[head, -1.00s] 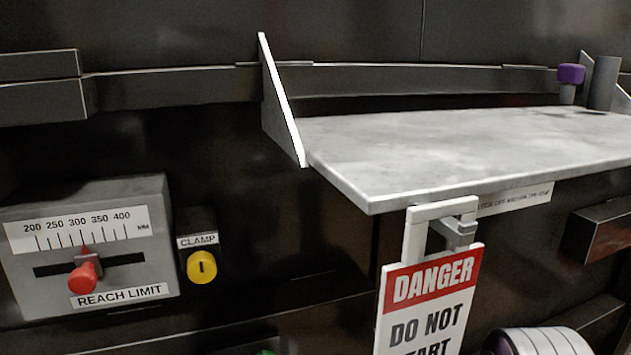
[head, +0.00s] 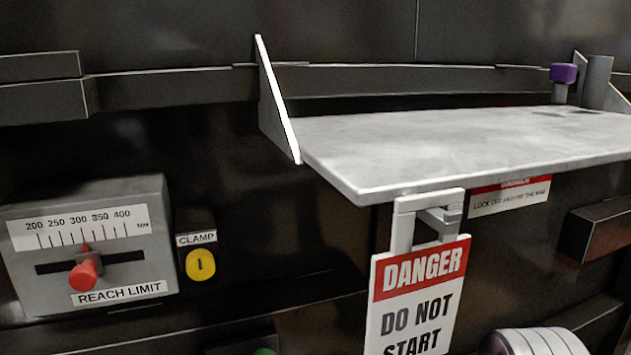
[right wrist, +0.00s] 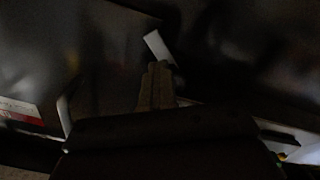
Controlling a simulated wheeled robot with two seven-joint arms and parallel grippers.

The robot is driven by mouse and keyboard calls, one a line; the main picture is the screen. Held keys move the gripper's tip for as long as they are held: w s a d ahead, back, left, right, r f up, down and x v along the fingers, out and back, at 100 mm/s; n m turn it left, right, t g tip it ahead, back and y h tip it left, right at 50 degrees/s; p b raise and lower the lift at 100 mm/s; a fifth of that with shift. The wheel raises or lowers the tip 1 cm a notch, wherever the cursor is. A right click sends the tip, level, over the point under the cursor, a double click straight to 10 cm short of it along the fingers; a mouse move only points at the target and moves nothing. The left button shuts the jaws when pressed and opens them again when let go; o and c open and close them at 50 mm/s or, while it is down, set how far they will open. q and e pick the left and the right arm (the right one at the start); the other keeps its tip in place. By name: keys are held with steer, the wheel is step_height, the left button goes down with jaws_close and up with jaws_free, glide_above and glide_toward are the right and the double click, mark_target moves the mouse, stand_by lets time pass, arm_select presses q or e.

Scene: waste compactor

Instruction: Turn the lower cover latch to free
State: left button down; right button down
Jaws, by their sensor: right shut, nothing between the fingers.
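My right gripper (right wrist: 157,66) shows in the dark right wrist view. Its fingers are shut with nothing between them and point up the picture at a dark panel. A short pale bar (right wrist: 158,46) lies tilted just beyond the fingertips. I cannot tell whether it is the lower cover latch, nor whether the fingers touch it. No part that I can name as the lower cover latch shows in the head view. My left gripper is in neither view.
A grey shelf (head: 450,150) juts out in the head view. A DANGER tag (head: 418,290) hangs below its front edge. At left are a REACH LIMIT box (head: 150,235) with a red knob (head: 84,275) and a yellow CLAMP knob (head: 200,264). A purple-topped post (head: 563,73) stands at the shelf's far right.

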steer(key=shift+w+a+r, duration=0.2)
steer(key=shift+r, duration=0.1)
steer(key=shift+s+a+f+b, duration=0.4)
steer(key=shift+a+f+b, duration=0.2)
steer(key=shift+a, duration=0.15)
steer(key=shift+f+v, duration=0.2)
steer(key=shift+v, duration=0.7)
steer(key=shift+f+v, duration=0.2)
steer(key=shift+v, duration=0.7)
steer(key=shift+f+v, duration=0.2)
steer(key=shift+v, duration=0.7)
